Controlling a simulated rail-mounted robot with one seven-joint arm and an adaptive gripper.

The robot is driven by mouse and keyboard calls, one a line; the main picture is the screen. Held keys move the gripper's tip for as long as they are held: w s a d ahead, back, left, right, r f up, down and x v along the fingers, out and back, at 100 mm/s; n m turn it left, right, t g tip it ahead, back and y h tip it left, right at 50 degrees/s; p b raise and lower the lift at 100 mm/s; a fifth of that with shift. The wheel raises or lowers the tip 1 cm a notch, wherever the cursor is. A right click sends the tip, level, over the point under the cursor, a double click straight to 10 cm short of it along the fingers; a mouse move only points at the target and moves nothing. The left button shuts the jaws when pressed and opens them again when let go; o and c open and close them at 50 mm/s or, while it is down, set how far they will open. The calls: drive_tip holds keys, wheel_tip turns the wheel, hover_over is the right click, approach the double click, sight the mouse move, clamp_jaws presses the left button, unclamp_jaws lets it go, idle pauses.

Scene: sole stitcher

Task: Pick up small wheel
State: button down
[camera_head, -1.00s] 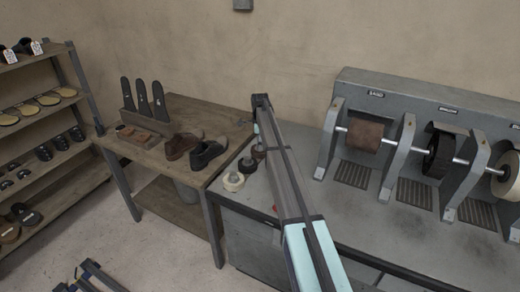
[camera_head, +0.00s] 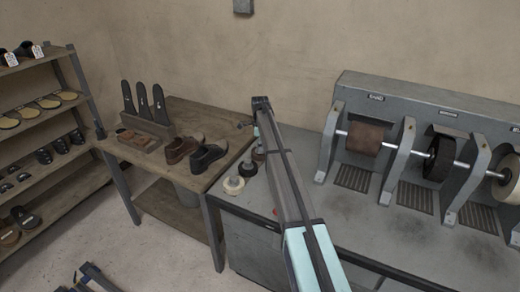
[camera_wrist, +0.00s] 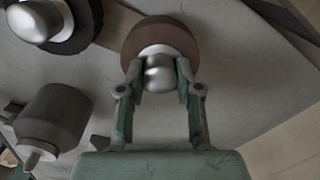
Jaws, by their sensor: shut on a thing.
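In the wrist view a small brown wheel (camera_wrist: 183,36) has a pale hub and a rounded silver knob (camera_wrist: 158,76). My gripper (camera_wrist: 160,84) has its two green-grey fingers closed on the knob from either side. In the head view small wheels sit at the left end of the grey bench. A pale wheel (camera_head: 233,186) is in front and a dark one (camera_head: 247,169) is behind it. The held wheel is mostly hidden by my arm there. I cannot tell whether it touches the bench.
In the wrist view a dark wheel with a silver knob (camera_wrist: 36,20) lies upper left, and a grey cylinder (camera_wrist: 54,118) lower left. A grinding machine (camera_head: 400,110) fills the right. A wooden table (camera_head: 222,130) with shoes stands left.

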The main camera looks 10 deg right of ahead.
wheel_tip(320, 180, up, 19)
drive_tip(key=b, duration=0.4)
drive_tip(key=shift+r, duration=0.2)
